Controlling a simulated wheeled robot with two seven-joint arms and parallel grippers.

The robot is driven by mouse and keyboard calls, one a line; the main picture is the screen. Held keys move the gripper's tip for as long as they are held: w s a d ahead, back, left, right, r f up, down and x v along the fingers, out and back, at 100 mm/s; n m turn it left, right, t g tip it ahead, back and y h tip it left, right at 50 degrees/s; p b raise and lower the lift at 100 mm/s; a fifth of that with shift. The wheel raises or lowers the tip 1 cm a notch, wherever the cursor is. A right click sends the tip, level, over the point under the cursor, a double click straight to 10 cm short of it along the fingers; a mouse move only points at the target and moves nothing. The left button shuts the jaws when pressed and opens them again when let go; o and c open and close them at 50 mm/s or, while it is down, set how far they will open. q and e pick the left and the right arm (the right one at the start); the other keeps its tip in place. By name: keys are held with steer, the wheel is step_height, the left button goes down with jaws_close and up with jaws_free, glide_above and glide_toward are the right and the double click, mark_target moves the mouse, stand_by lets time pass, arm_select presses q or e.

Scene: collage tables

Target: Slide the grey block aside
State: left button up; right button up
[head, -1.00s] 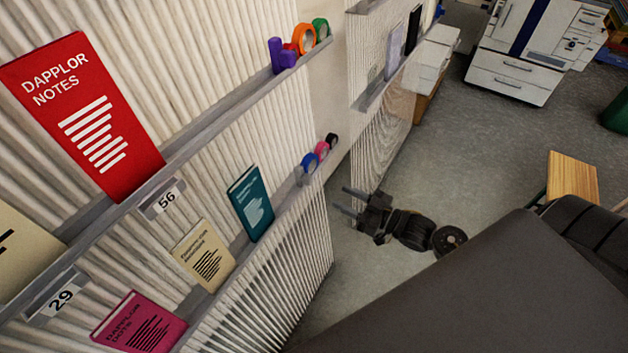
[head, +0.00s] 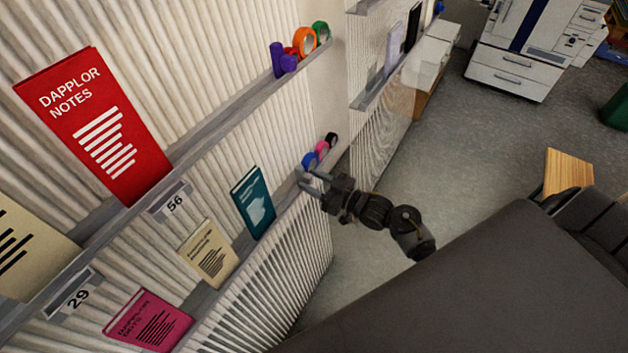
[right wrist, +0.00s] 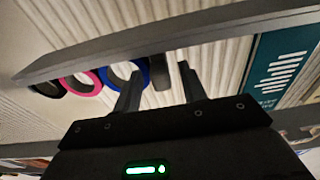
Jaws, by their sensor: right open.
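The grey block (right wrist: 160,72) shows in the right wrist view on the shelf (right wrist: 215,30), beside the blue tape roll (right wrist: 118,72). My right gripper (head: 308,181) is open at the lower shelf in the head view. In the right wrist view its fingers (right wrist: 160,84) stand to either side of the block, with a gap between them; I cannot tell whether either touches it. In the head view the block is hard to make out behind the fingers. My left gripper is not in view.
Pink (head: 322,148) and black (head: 331,138) tape rolls stand beyond the blue one. A teal book (head: 253,203) stands on the same shelf, on the nearer side. Orange (head: 304,40) and green tape rolls stand on the shelf above. Open floor (head: 430,150) lies to the right.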

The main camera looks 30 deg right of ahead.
jaws_close()
steer(key=s+a+p, duration=0.2)
steer(key=s+a, duration=0.2)
steer(key=a, duration=0.3)
steer(key=shift+s+a, duration=0.3)
steer(key=shift+a, duration=0.1)
jaws_free()
